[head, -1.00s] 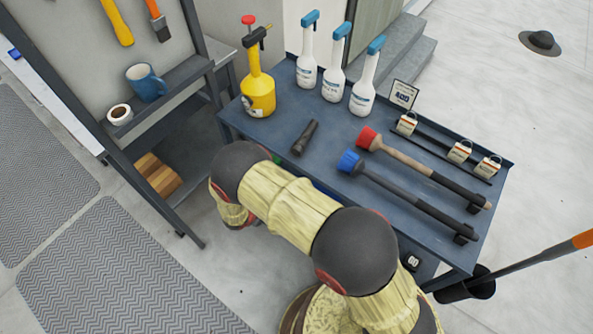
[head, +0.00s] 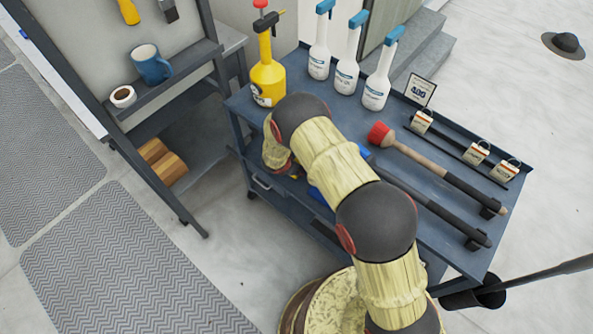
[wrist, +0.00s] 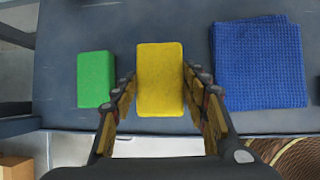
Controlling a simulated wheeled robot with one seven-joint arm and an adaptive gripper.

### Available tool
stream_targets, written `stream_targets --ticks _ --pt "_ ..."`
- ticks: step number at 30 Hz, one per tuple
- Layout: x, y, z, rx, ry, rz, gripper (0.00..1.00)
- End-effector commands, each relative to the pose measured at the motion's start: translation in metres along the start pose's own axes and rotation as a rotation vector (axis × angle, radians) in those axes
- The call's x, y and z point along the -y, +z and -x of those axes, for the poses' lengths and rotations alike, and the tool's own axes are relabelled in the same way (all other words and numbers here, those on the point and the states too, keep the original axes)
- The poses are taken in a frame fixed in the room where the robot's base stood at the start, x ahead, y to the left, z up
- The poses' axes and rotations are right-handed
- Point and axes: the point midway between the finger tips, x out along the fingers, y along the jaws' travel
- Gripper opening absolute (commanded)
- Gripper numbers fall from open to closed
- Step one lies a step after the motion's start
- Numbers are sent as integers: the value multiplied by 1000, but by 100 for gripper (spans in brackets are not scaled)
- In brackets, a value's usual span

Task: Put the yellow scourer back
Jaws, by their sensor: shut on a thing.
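The yellow scourer (wrist: 160,78) is a rounded block in the middle of the wrist view. My gripper (wrist: 159,92) has one finger on each side of it and is shut on it. A green scourer (wrist: 96,79) lies to its left on a dark blue-grey surface (wrist: 125,25). A folded blue cloth (wrist: 258,62) lies to its right. I cannot tell whether the yellow scourer touches the surface. In the head view my arm hides most of the gripper and the scourer.
A shelf rack with a blue mug (head: 150,65) stands at the left. The surface's front edge runs just below the scourers.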

Motion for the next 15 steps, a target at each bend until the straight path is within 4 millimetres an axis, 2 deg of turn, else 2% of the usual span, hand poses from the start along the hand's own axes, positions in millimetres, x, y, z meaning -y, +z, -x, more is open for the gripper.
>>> stream_targets --ticks 4,12,15 --pt "0 3 -6 0 0 1 17" --pt "3 -14 -34 0 -1 2 17" --pt "2 -14 -34 0 0 1 17"
